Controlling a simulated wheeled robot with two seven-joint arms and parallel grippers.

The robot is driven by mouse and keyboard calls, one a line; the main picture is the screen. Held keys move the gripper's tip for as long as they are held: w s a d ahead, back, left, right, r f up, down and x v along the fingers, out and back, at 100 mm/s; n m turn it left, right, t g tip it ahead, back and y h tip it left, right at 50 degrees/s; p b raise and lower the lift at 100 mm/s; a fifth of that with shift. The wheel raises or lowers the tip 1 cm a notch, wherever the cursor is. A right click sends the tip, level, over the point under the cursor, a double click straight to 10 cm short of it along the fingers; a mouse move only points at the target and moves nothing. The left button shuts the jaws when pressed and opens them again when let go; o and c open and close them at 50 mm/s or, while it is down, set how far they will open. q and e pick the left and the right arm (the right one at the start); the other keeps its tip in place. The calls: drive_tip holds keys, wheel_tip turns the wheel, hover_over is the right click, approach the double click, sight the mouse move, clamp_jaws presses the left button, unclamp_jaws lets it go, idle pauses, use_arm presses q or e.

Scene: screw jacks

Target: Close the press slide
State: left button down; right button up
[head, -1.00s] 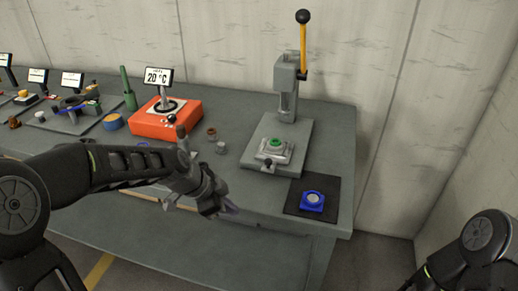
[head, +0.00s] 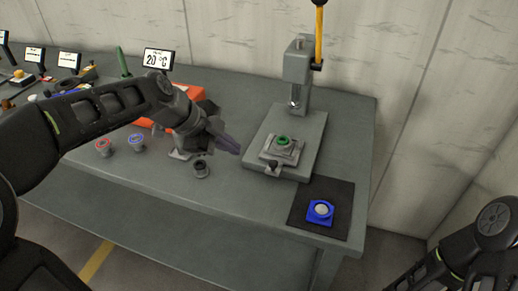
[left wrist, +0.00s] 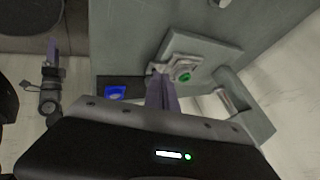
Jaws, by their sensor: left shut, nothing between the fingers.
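The press (head: 297,75) is a grey column on a grey base plate with a yellow lever at its top. The press slide (head: 281,151) is a light grey carriage holding a green ring (head: 284,141). It sits towards the front of the base, out from under the press head, with a dark knob (head: 272,166) at its front. My left gripper (head: 237,150) is shut and empty, just left of the slide in the head view. In the left wrist view its fingers (left wrist: 160,95) overlap the near edge of the slide (left wrist: 180,66); whether they touch is unclear. Only part of my right arm shows.
A blue square piece with a pale disc (head: 320,211) lies on a black mat (head: 338,190) at the front right corner. An orange device (head: 185,95) stands behind my left arm.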

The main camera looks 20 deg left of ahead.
use_arm(q)
drive_tip(key=p, duration=0.2)
approach(266, 156)
drive_tip(key=f, duration=0.1)
drive_tip(key=s+d+f, duration=0.2)
drive_tip(key=f, duration=0.1)
drive_tip(key=w, duration=0.1)
drive_tip(key=w+p, duration=0.2)
drive_tip(key=shift+w+d+f, duration=0.2)
drive_tip(key=shift+w+f, duration=0.15)
drive_tip(key=shift+w, duration=0.35)
use_arm(e)
wheel_tip(266, 156, up, 4)
drive_tip(key=shift+s+d+f, duration=0.1)
